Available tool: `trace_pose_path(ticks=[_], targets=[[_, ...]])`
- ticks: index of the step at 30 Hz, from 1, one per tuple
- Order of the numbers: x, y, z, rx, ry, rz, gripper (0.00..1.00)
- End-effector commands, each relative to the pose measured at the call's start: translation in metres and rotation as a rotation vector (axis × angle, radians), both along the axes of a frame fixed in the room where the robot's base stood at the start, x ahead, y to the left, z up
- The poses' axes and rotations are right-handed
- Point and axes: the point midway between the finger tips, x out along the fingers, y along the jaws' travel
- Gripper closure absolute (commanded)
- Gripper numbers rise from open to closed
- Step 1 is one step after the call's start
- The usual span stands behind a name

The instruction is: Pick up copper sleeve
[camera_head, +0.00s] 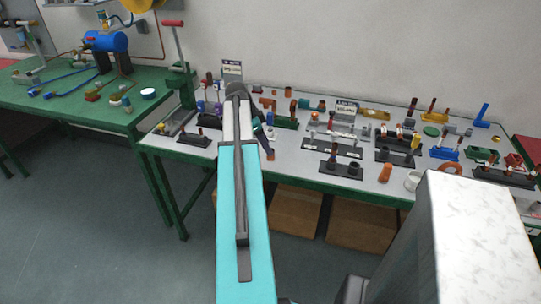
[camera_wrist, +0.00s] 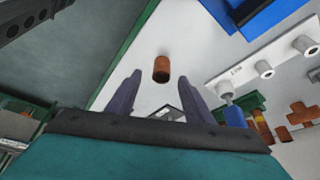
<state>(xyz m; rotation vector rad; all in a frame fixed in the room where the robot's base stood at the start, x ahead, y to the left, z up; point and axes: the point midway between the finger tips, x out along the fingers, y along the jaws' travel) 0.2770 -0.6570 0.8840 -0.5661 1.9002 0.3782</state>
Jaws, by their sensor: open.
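A short copper sleeve (camera_wrist: 161,69) stands alone on the pale tabletop in the wrist view. In the head view a small copper-brown piece near the front edge, just right of my arm, looks like the same sleeve (camera_head: 270,156). My gripper (camera_wrist: 160,78) is open, with one dark finger to each side of the sleeve in the picture. The sleeve appears just beyond the fingertips, and I see no contact. In the head view my arm hides most of the gripper.
The table's green front edge (camera_wrist: 128,50) runs close to the sleeve. Many fittings and holders crowd the table (camera_head: 300,178); bare surface surrounds the sleeve.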

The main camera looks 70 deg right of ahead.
Motion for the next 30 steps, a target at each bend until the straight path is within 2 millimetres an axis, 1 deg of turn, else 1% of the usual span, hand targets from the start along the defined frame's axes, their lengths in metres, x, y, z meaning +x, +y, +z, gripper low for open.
trace_pose_path(ticks=[5, 16, 21, 30], targets=[[-0.004, -0.003, -0.009, 0.001, 0.001, 0.0, 0.53], [-0.014, -0.012, -0.04, 0.001, 0.001, 0.001, 0.53], [-0.016, -0.013, -0.045, 0.0, 0.0, 0.001, 0.53], [-0.015, -0.013, -0.046, 0.0, 0.0, 0.001, 0.53]])
